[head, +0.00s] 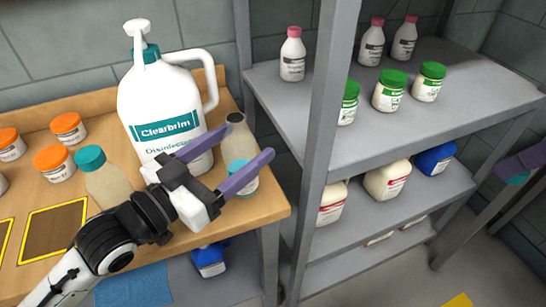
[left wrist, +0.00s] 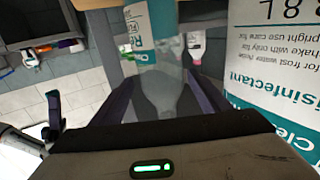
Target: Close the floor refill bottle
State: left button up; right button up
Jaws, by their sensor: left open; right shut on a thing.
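An uncapped refill bottle (head: 238,145) with a dark, open neck and a teal label stands upright near the right edge of the wooden table (head: 262,212). My left gripper (head: 248,142) is open, its purple fingers on either side of this bottle. The left wrist view shows the bottle (left wrist: 160,85) between the two fingers; I cannot tell whether they touch it. My right gripper (head: 522,164) is at the far right of the head view, shut on a small teal thing (head: 517,179), which looks like a cap and is mostly hidden.
A large white Clearbrim disinfectant jug (head: 160,100) stands right behind my left gripper. A teal-capped bottle (head: 105,180) and several orange-lidded jars (head: 68,128) are to the left. A grey shelf (head: 290,105) with bottles and green-lidded jars stands right, its post (head: 325,120) near the table.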

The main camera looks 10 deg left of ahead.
pick_arm(q)
jog(key=x, duration=0.4)
jog(key=shift+w+f, duration=0.15)
jog(key=shift+w, duration=0.3)
jog(key=c, duration=1.1)
